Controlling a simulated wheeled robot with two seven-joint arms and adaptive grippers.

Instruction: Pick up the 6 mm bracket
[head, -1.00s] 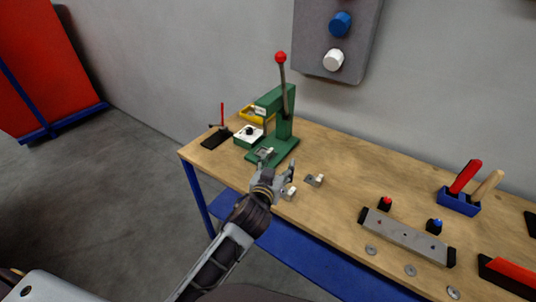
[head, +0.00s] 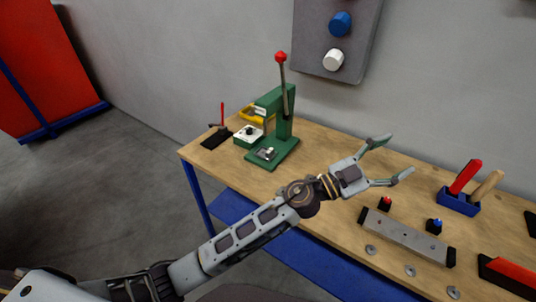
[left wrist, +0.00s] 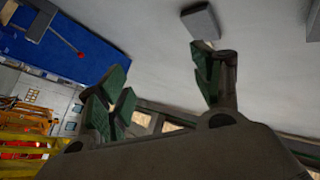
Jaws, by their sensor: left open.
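I cannot make out which piece is the 6 mm bracket; the two small metal pieces with white blocks at the table's front are now hidden behind my left arm. A small metal piece (head: 267,153) sits on the base of the green press (head: 284,125). My left gripper (head: 397,157) is open and empty over the middle of the wooden table, its fingers pointing right. In the left wrist view its two spread fingers (left wrist: 158,85) hold nothing. My right gripper is not in view.
A metal bar (head: 405,236) with black ends lies right of my arm, near red (head: 385,204) and blue (head: 434,226) buttons. Several washers lie at the front edge. A blue holder (head: 459,202) stands at the right. The table's back middle is clear.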

